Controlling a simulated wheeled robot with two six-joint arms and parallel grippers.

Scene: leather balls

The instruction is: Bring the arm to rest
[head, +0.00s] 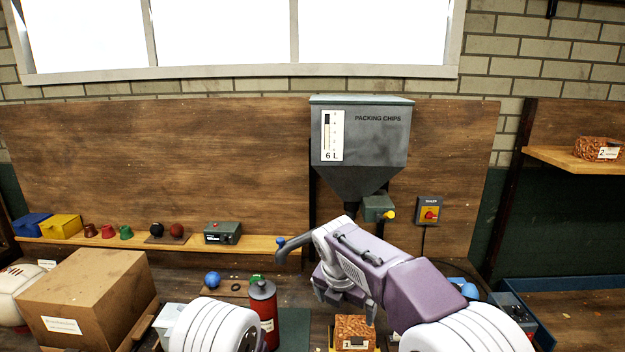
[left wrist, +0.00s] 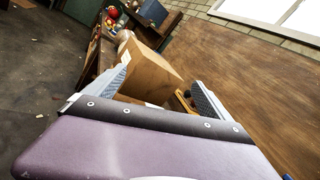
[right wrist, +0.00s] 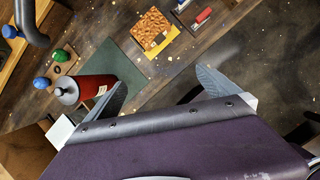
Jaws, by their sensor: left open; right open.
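My right gripper (head: 345,300) hangs in front of the packing-chips hopper (head: 360,140), above the workbench, at the end of my purple right arm. In the right wrist view its fingers (right wrist: 161,80) are spread with nothing between them. My left gripper is outside the head view, where only a white link of mine shows at the bottom. In the left wrist view its fingers (left wrist: 162,76) are apart and empty, with a cardboard box (left wrist: 150,68) beyond them. The box also shows in the head view (head: 90,290).
A red canister (head: 263,308) stands on the bench left of my right gripper. A chip-filled box (head: 354,330) on a yellow base sits below it. A grey spout (head: 293,244) is close to its left. A green mat (right wrist: 112,65) lies bare between canister and chip box.

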